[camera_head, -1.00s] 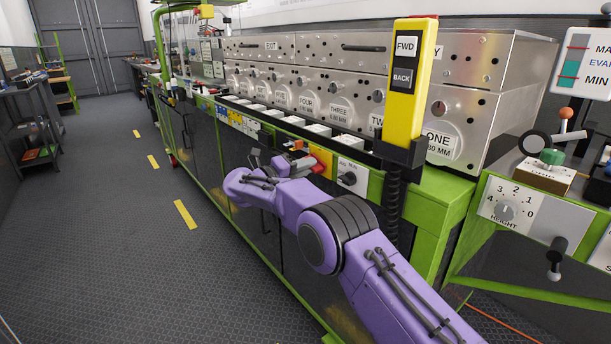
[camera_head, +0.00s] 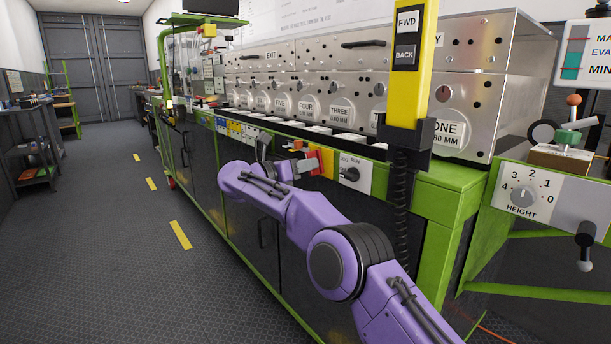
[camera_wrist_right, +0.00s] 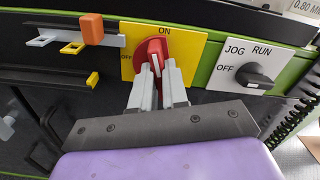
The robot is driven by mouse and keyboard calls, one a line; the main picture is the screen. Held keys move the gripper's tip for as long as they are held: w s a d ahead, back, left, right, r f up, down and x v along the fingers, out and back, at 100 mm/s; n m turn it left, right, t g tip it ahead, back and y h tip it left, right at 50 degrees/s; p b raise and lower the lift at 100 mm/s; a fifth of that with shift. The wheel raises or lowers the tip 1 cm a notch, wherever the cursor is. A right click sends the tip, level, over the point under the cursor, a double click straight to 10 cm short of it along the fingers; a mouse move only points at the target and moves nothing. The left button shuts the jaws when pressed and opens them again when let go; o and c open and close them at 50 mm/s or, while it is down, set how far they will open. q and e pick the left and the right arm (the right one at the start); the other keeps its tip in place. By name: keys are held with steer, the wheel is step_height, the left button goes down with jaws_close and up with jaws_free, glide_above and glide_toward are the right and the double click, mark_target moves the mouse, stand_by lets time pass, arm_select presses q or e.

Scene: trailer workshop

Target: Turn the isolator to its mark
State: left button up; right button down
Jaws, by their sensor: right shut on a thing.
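The isolator is a red rotary knob (camera_wrist_right: 152,50) on a yellow plate (camera_wrist_right: 188,48) marked ON at the top and OFF at the left. My right gripper (camera_wrist_right: 155,75) is shut on the red knob, with a grey finger on each side. A white line on the knob shows between the fingers and looks close to upright, but its exact angle is hard to read. In the head view the yellow plate (camera_head: 328,160) sits on the green rail, and my right gripper (camera_head: 288,160) reaches it from the left, partly hiding the knob. My left gripper is not in view.
A JOG/RUN switch (camera_wrist_right: 254,75) sits right of the isolator. An orange-capped lever (camera_wrist_right: 91,29) and a yellow tab (camera_wrist_right: 92,80) are on its left. A yellow FWD/BACK pendant (camera_head: 413,75) stands in front of the machine. The floor (camera_head: 110,260) at left is clear.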

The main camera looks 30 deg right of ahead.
steer(key=shift+f+m+b, duration=0.15)
steer(key=shift+m+b, duration=0.7)
steer(key=shift+m, duration=1.15)
steer(key=c, duration=1.1)
jaws_free()
steer(key=shift+c, duration=0.2)
steer(key=a+p, duration=0.1)
steer(key=a, duration=0.9)
steer(key=shift+s+a+p, duration=0.25)
steer(key=shift+s+p, duration=0.05)
steer(key=shift+s, duration=0.1)
